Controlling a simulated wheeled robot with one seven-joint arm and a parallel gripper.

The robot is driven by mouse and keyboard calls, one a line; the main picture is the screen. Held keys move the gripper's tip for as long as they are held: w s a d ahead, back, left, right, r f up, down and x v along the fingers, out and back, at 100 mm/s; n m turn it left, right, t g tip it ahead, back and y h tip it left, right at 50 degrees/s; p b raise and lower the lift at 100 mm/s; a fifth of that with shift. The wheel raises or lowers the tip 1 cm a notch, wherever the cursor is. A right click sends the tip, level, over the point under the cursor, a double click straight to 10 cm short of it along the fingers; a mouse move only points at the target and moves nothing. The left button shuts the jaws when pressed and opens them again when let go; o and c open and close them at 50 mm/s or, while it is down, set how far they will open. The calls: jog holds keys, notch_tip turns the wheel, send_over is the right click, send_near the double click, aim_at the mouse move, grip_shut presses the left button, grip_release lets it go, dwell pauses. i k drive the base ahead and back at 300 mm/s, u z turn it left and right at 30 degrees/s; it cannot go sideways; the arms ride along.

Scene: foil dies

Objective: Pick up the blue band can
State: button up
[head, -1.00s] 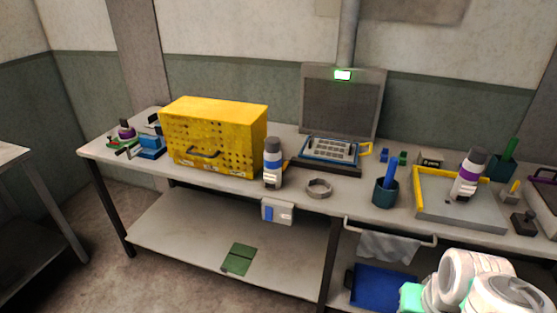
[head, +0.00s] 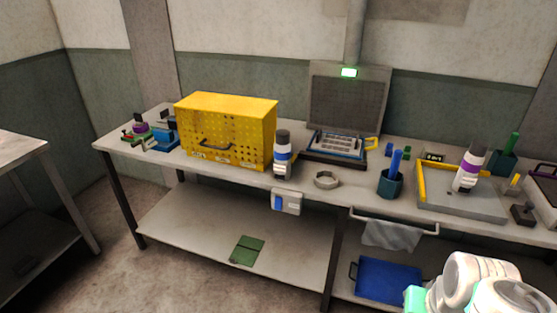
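The blue band can (head: 282,168) stands upright on the bench near its front edge, just right of the yellow cabinet. It is white with a blue band and a dark cap. Part of my arm shows at the bottom right of the head view, far to the right of the can and nearer the camera. My gripper itself is not in view, so its opening cannot be seen.
The yellow perforated cabinet (head: 225,130) stands close on the can's left. A grey ring (head: 326,180) lies on its right. A blue-handled cup (head: 390,184) and a similar purple-banded can (head: 467,172) stand farther right. A white box (head: 286,202) hangs below the bench edge.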

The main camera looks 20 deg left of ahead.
aim_at(282, 154)
jog(key=k, duration=1.05)
jog(key=u, duration=0.8)
jog(key=i, duration=0.75)
jog(key=u, duration=0.85)
jog(key=i, duration=1.05)
jog(key=z, duration=0.75)
jog(key=i, duration=1)
jog(key=z, duration=0.9)
